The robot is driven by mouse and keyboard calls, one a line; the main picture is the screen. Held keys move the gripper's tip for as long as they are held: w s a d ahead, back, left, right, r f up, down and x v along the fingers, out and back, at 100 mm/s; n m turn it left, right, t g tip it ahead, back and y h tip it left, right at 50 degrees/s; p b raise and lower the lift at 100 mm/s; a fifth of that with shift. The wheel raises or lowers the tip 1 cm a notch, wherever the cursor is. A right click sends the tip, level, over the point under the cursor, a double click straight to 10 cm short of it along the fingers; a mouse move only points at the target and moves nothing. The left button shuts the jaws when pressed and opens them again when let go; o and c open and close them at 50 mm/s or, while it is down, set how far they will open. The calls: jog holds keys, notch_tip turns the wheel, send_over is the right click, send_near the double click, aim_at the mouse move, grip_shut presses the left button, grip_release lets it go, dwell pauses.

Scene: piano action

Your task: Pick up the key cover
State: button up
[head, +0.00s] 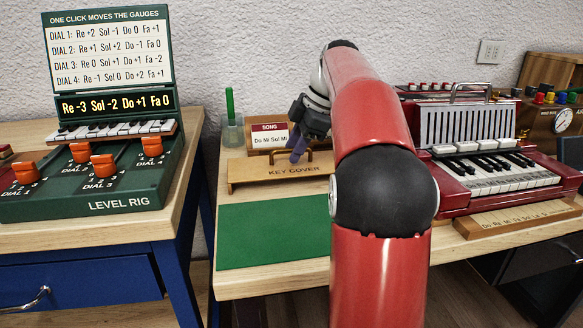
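The key cover (250,172) is a light wooden board with a brown bar handle on top and the words KEY COVER on its front. It rests on the wooden table behind a green mat. My gripper (297,149) points down at the right part of the handle, its dark purplish fingers close to or at the bar. I cannot tell whether they touch it or how far apart they are. My red arm hides the right end of the cover.
The green mat (270,236) lies bare in front of the cover. Behind stand a SONG card (270,135) and a green-handled brush (231,120) in a holder. A red keyboard instrument (500,180) stands right of my arm. A green level rig (95,195) stands on the left table.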

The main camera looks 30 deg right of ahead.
grip_shut()
jog(key=shift+r, duration=0.1)
dwell(0.3)
